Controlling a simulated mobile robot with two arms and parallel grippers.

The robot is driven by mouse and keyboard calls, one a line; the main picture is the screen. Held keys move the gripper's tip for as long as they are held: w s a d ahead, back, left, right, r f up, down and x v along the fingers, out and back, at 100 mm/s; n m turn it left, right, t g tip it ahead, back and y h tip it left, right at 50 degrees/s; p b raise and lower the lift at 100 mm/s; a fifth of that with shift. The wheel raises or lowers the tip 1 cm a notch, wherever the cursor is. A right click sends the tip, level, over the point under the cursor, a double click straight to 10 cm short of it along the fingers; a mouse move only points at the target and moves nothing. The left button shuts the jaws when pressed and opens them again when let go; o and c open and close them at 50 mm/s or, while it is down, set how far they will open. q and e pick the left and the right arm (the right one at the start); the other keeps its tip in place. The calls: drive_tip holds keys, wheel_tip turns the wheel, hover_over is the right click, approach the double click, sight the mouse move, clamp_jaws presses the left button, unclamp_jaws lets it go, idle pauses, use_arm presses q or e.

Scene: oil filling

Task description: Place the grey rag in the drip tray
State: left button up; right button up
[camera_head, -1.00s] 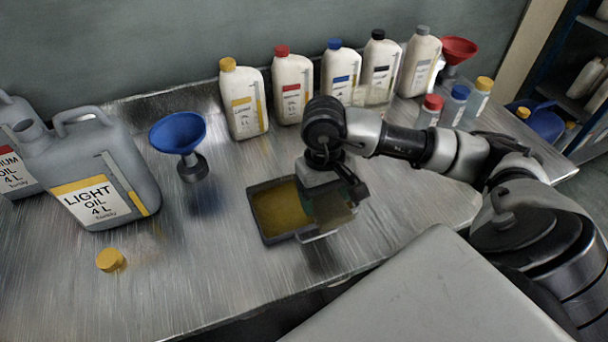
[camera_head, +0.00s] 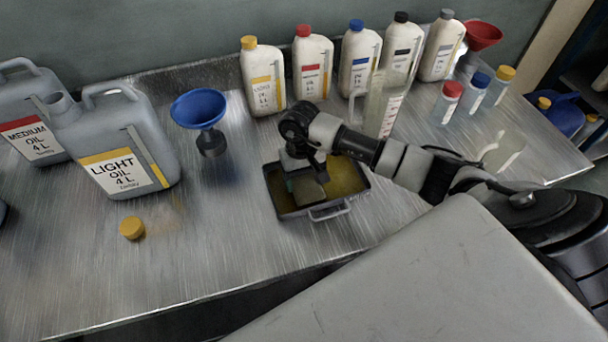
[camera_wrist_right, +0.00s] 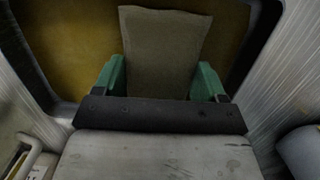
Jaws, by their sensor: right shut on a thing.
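The drip tray (camera_head: 346,178) is a dark shallow pan with a yellow-brown oily floor and a handle on its front side. My right gripper (camera_head: 305,178) points down over the left part of the tray. It is shut on the grey rag (camera_head: 310,192), which looks olive-grey here. In the right wrist view, the rag (camera_wrist_right: 165,48) stands out flat from between the green fingers (camera_wrist_right: 162,82), with the tray floor (camera_wrist_right: 75,45) behind it. I cannot tell whether the rag touches the tray floor. My left gripper is not in view.
A blue funnel (camera_head: 199,108) and the light oil jug (camera_head: 118,150) stand left of the tray, with a yellow cap (camera_head: 131,228) in front. Several white bottles (camera_head: 312,70) line the back. A clear measuring jug (camera_head: 383,106) stands behind my arm. The table's front left is bare.

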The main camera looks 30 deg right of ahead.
drive_tip(key=shift+f, duration=0.15)
drive_tip(key=o, duration=0.8)
drive_tip(key=shift+r, duration=0.3)
drive_tip(key=shift+w+r, duration=0.1)
drive_tip(key=shift+r, duration=0.2)
drive_tip(key=r, duration=0.3)
drive_tip(key=w+r+b, duration=0.1)
drive_tip(key=r, duration=0.3)
drive_tip(key=r+b, duration=0.1)
drive_tip(key=r, duration=0.3)
drive_tip(key=shift+w+d, duration=0.15)
drive_tip(key=shift+w, duration=0.1)
